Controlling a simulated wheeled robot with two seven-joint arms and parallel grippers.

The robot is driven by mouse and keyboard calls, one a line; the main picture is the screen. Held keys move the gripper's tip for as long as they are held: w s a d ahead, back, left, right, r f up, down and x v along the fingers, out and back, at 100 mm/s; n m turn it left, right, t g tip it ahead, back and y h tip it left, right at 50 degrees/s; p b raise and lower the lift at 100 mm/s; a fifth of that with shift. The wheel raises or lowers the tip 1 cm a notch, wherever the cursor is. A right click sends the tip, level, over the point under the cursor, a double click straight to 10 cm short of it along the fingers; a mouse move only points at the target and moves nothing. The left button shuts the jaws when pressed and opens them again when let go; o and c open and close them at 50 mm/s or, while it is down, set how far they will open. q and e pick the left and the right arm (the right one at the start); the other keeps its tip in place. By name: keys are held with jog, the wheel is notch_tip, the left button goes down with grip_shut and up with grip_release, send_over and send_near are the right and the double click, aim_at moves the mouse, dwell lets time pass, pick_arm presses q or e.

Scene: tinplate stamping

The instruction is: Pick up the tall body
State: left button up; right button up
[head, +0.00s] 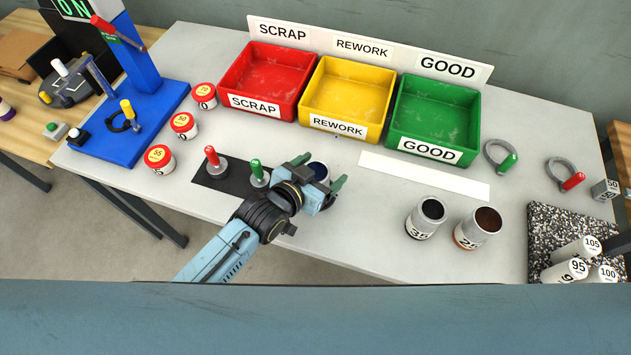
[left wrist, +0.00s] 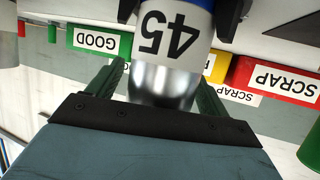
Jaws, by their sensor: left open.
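A cylindrical body marked 45 (left wrist: 165,85), silver with a white label and a blue band, stands between the green fingers of my left gripper (left wrist: 158,88) in the left wrist view. In the head view my left gripper (head: 322,172) is open around this body (head: 319,171), whose dark blue-rimmed top shows between the fingers; the rest is hidden by the gripper. I cannot tell whether the fingers touch it. Two other open-topped bodies, marked 35 (head: 425,219) and 25 (head: 477,228), stand to the right. My right gripper is not in view.
Red SCRAP (head: 263,80), yellow REWORK (head: 346,97) and green GOOD (head: 433,118) bins stand at the back. A red-handled stamp (head: 214,163) and a green-handled stamp (head: 258,173) stand left of my gripper. A white strip (head: 425,174) lies clear.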

pick_arm(q)
jog(key=c, duration=1.1)
